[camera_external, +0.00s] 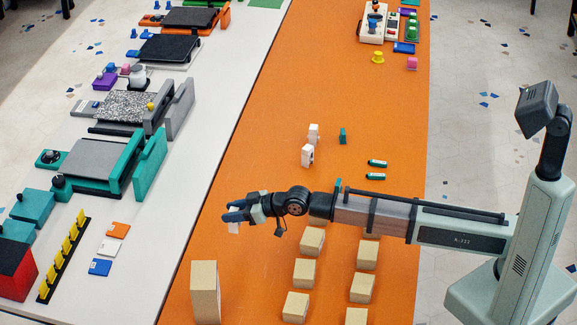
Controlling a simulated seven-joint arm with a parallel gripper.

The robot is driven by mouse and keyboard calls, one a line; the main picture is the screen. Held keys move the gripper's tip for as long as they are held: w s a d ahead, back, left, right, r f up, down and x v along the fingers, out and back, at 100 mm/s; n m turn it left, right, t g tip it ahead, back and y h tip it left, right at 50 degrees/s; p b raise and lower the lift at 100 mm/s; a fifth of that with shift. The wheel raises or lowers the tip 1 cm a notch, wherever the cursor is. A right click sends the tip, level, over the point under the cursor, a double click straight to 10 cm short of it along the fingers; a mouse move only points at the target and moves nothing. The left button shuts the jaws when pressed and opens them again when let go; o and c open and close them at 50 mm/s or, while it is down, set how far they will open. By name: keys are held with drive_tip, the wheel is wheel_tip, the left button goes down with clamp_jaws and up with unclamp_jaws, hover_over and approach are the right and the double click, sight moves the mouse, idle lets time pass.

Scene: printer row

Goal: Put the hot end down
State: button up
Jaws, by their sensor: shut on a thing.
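My gripper (233,213) is at the left end of my arm, over the left part of the orange table. Two similar white pieces stand on the orange table farther back, one (313,133) behind the other (307,156).
Several cardboard boxes (304,273) stand in front of my arm, and a taller one (205,291) stands left. Printers (98,160) line the white table. Orange surface behind my gripper is clear.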

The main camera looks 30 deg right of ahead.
drive_tip(key=shift+r, duration=1)
drive_tip(key=w+d+f+m+t+h, duration=0.1)
drive_tip(key=w+d+m+h, duration=0.2)
drive_tip(key=w+d, duration=1.4)
drive_tip(key=w+d+m+t+h, duration=0.1)
drive_tip(key=w+d+m+h, duration=0.35)
drive_tip(key=d, duration=2.15)
drive_tip(key=w+d+f+m+t+h, duration=0.1)
drive_tip(key=w+d+t+h, duration=0.1)
drive_tip(key=w+d, duration=1.55)
drive_tip(key=s+a+r+n+g+y, duration=0.2)
drive_tip(key=a+n+g+y, duration=0.2)
drive_tip(key=n+y, duration=0.55)
drive_tip(key=shift+m, duration=0.3)
drive_tip(key=shift+s+f, duration=0.15)
drive_tip(key=shift+f, duration=4.7)
drive_tip(key=shift+f, duration=0.1)
